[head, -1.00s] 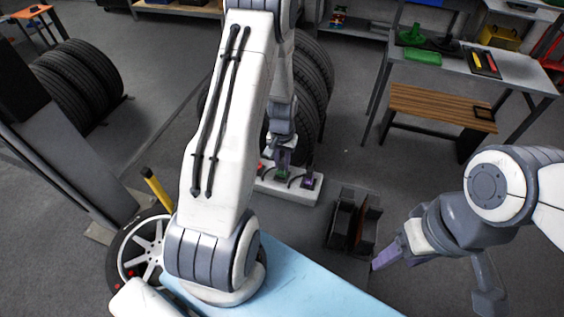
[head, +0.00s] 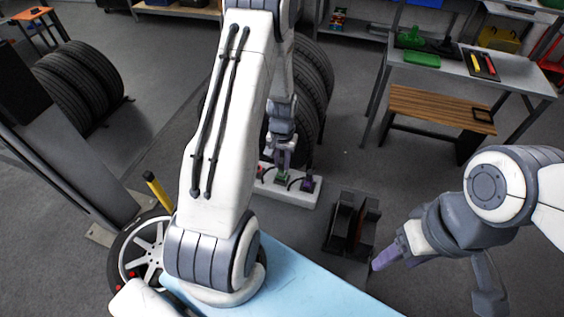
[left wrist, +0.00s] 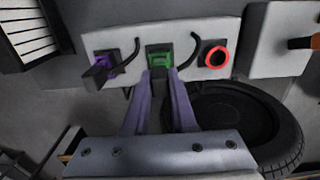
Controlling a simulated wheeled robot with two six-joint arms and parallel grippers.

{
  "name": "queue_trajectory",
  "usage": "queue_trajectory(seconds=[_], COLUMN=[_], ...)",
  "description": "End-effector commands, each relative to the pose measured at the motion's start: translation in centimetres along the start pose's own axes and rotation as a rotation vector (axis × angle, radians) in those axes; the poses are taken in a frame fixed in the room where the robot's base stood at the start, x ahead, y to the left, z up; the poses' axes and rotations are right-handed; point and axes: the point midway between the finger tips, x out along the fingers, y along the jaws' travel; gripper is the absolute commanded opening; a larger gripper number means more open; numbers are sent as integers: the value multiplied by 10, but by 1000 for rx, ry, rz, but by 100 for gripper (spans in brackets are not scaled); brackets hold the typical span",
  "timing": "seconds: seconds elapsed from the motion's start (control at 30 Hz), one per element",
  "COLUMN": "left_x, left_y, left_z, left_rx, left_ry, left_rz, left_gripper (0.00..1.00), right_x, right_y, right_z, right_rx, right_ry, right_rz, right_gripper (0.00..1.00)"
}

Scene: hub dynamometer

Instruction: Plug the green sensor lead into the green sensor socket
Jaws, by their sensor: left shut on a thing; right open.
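The white socket block (head: 299,194) stands beyond the blue surface; its face also shows in the left wrist view (left wrist: 130,38). The green sensor socket (left wrist: 159,50) is in its middle, between a purple connector (left wrist: 101,67) and a red ring (left wrist: 215,57). My left gripper (head: 281,168) is over the green part, its purple fingers (left wrist: 160,76) shut on the green sensor lead's plug (left wrist: 159,64) right at the socket. The fingers partly hide the plug, and I cannot tell how far it is seated. My right gripper (head: 382,260) is open and empty, away from the block.
A dark slotted holder (head: 352,222) stands right of the block, near my right gripper. Stacked tires (head: 315,85) stand behind my left arm. A wheel (head: 140,252) is at lower left. A wooden bench (head: 435,105) is at upper right. Open floor lies between.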

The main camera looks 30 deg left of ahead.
Motion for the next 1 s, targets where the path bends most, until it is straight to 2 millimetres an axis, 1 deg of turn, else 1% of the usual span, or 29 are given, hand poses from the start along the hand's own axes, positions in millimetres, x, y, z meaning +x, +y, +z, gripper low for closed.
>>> queue_trajectory(seconds=[0.03,0.6,1.0], left_x=[-5,-33,-33], left_y=[0,0,0], left_z=[0,0,0], left_rx=[0,0,0], left_ry=[0,0,0], left_rz=[0,0,0], left_gripper=[0,0,0], right_x=[-4,-26,-26], right_y=[0,-2,-2], right_z=[0,-1,-1], right_rx=[0,0,0], right_ry=[0,0,0], right_rz=[0,0,0], right_gripper=[59,59,59])
